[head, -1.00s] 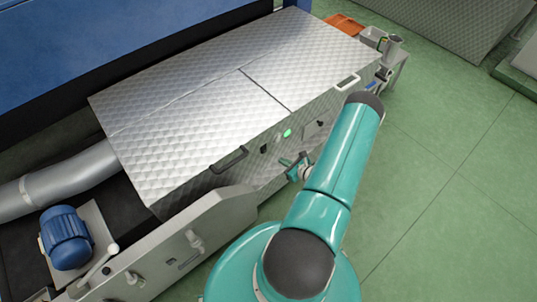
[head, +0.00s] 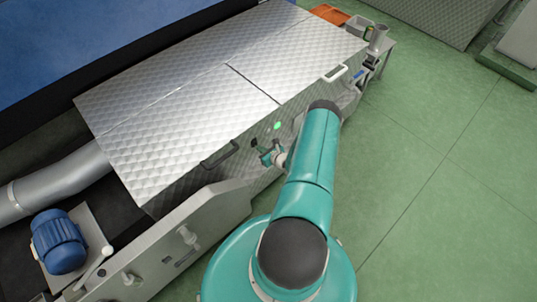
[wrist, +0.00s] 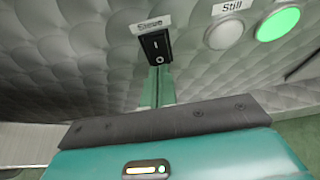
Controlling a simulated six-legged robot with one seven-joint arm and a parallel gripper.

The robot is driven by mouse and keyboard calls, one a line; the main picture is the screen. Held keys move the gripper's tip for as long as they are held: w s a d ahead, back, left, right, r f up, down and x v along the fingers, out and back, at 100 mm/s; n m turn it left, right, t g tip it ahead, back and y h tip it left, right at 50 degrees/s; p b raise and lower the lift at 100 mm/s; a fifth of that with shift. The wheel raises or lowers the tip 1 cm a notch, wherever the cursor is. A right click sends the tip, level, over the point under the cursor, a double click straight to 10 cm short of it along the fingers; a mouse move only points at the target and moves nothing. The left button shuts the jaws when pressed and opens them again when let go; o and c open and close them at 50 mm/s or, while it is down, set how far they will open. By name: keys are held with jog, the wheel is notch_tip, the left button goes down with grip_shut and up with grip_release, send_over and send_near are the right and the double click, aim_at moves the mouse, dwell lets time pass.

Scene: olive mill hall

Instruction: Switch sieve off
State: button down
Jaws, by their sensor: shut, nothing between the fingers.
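The sieve switch (wrist: 156,45) is a black rocker with an I mark at its upper end and an O mark at its lower end, under a tag reading "Sieve". I cannot tell which end is pressed in. In the head view the switch (head: 254,142) is a small dark spot on the machine's front panel. My gripper (wrist: 158,82) is shut and empty. Its green fingertips are just below the O end in the wrist view; whether they touch is unclear. In the head view my gripper (head: 268,153) is close in front of the panel.
A lit green lamp (wrist: 278,23) and an unlit pale lamp (wrist: 226,33) with a "Still" tag sit right of the switch. A dark handle (head: 221,155) is left of it on the quilted metal cover (head: 170,110). Green floor (head: 430,170) is clear to the right.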

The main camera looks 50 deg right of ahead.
jog(key=shift+w+f, duration=0.1)
jog(key=shift+w, duration=0.55)
